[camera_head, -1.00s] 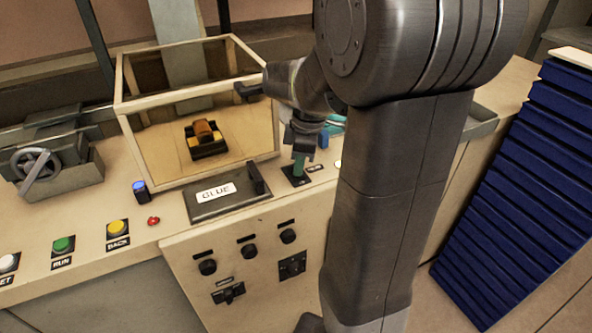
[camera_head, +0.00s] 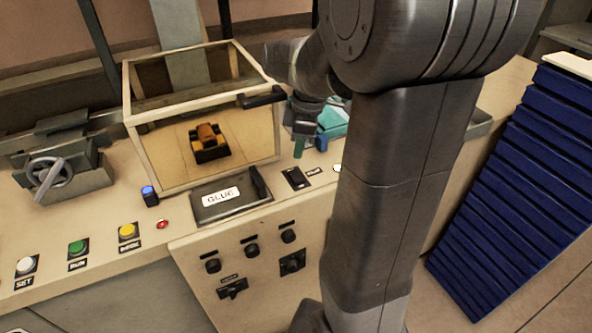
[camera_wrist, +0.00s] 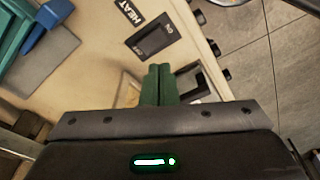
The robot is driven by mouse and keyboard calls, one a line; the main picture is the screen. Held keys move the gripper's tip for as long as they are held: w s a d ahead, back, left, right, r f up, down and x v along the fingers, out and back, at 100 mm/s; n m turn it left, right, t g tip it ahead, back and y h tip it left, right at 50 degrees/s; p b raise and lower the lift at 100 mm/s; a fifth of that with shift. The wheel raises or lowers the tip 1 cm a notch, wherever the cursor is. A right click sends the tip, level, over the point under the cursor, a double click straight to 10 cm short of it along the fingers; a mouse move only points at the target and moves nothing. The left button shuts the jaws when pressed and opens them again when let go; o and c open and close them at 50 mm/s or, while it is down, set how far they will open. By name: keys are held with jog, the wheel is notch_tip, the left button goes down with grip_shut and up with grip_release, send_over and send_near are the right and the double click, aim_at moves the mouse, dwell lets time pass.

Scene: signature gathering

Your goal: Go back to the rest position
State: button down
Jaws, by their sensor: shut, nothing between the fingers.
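My gripper (camera_head: 298,149) shows partly in the head view, below my dark arm, just right of the glass box. Its green fingertips are above and apart from the black HEAT switch (camera_head: 296,178). In the wrist view the two green fingers (camera_wrist: 159,83) are pressed together with nothing between them. The HEAT switch (camera_wrist: 153,40) lies beyond the fingertips there, with its ON and OFF marks. My arm hides part of the counter behind it.
A glass box (camera_head: 130,118) with a black handle (camera_head: 262,97) holds an orange-and-black object (camera_head: 208,142). A teal object (camera_head: 332,118) lies right of my gripper. A stack of blue items (camera_head: 515,190) is at far right.

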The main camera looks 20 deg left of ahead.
aim_at(297, 179)
jog(key=shift+f, duration=0.25)
notch_tip(297, 179, down, 7)
jog(key=b, duration=0.5)
jog(key=shift+r+b, duration=0.1)
jog(key=shift+b, duration=0.3)
jog(key=shift+r, duration=0.1)
jog(key=shift+r, duration=0.15)
